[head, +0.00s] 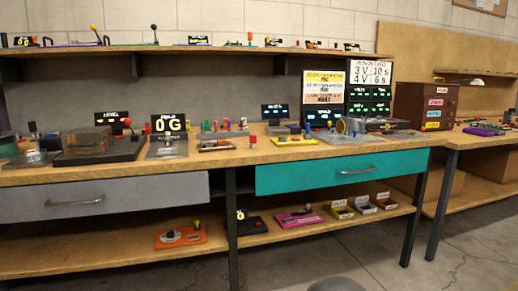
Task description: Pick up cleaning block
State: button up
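I cannot pick out the cleaning block with certainty at this distance. Many small items stand on the wooden workbench (225,161). A row of small coloured pieces (224,125) stands near its middle. A yellow tray-like device (294,140) lies to the right of them, near the front edge. A small device with a light top (215,145) lies just left of it. My gripper is not in view.
Below the bench are a grey drawer (150,192) and a teal drawer (300,175), both shut. A lower shelf (130,262) holds an orange device (180,237), a pink device (298,217) and small labelled bins (363,204). A second bench stands right. The floor (385,262) in front is clear.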

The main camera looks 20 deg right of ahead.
aim_at(253, 138)
jog(key=u, duration=0.4)
jog(key=i, duration=1.2)
jog(key=z, duration=0.45)
